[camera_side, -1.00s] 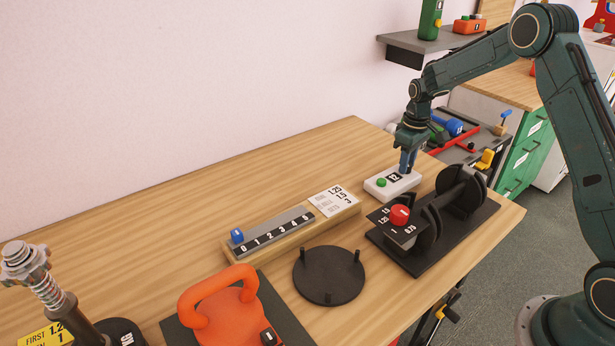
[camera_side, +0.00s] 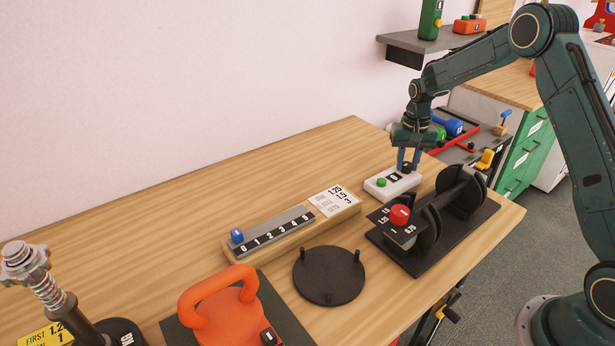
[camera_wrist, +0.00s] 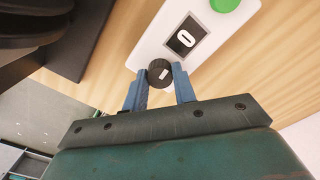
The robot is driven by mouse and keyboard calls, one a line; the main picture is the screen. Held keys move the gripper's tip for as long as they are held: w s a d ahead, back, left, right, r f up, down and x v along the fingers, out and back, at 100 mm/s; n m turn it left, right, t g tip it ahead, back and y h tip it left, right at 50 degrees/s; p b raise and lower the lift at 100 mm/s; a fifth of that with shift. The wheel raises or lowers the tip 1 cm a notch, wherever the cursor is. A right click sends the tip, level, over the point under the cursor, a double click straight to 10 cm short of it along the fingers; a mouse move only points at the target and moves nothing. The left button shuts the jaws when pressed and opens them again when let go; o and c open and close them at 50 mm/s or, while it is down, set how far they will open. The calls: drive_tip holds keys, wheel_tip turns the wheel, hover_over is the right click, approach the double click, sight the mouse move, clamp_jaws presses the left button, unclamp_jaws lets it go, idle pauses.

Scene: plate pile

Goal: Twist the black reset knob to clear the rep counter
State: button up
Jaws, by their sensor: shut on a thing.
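The rep counter is a white box (camera_side: 381,193) near the right end of the table, with a green button (camera_side: 382,182) and a small dark display. The black reset knob (camera_wrist: 159,72) is round with a pale mark on top. My gripper (camera_wrist: 160,76) points down at the box's end, its blue fingers shut on the black knob from both sides. In the side view my gripper (camera_side: 408,165) partly hides the knob.
A dark rack with round plates (camera_side: 462,190) and a red knob (camera_side: 399,215) stands close in front of the box. A counter rail with a blue slider (camera_side: 237,236), a black pegged disc (camera_side: 329,276) and an orange kettlebell (camera_side: 222,312) stand to the left.

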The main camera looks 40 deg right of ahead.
sight(407, 164)
drive_tip(key=shift+m, duration=0.4)
drive_tip(key=o, duration=1)
drive_tip(key=shift+r, duration=0.15)
wheel_tip(407, 164, up, 14)
drive_tip(key=shift+f, duration=0.2)
idle(0.3)
